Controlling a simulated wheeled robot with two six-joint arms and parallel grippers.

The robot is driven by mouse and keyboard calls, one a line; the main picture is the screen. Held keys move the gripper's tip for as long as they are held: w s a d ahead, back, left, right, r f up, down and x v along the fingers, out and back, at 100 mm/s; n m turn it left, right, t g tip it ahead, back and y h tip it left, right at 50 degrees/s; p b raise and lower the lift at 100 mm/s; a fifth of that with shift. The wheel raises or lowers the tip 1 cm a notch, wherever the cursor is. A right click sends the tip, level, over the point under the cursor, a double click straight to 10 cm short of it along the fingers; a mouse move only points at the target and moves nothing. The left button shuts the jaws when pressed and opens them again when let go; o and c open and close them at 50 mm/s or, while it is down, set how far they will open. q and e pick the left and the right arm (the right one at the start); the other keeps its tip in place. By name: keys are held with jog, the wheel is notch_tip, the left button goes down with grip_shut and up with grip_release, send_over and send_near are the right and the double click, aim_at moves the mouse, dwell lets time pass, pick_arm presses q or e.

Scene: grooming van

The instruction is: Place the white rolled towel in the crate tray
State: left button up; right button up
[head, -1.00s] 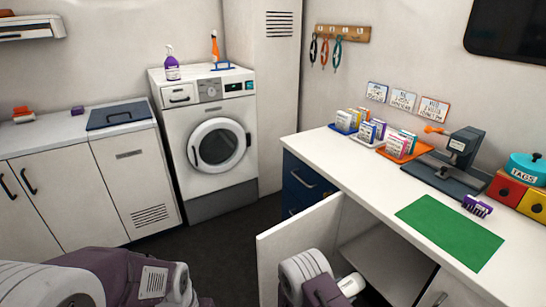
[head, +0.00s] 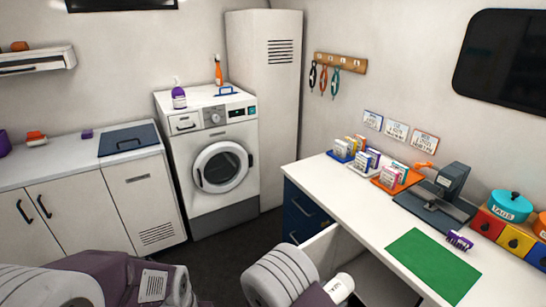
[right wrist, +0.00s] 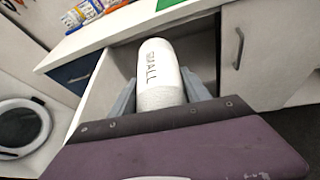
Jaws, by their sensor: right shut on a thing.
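The white rolled towel (right wrist: 155,60) has dark lettering ending in "MALL" and fills the middle of the right wrist view. My right gripper (right wrist: 160,92) is shut on it, with a grey finger on each side and the towel's far end sticking out. In the head view a white end of the towel (head: 341,287) shows at the bottom, beside my right arm and in front of the open cabinet. My left arm shows at the lower left, but its gripper is out of view. I cannot make out a crate tray in these frames.
A cabinet door (head: 318,243) stands open under the white counter (head: 345,205). A washing machine (head: 213,165) stands at the back. The dark floor between the units is clear.

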jog(key=s+d, duration=0.2)
jog(key=shift+s+d+m+g+h, duration=0.3)
jog(key=shift+d+m+g+h, duration=0.1)
jog(key=shift+s+r, duration=0.1)
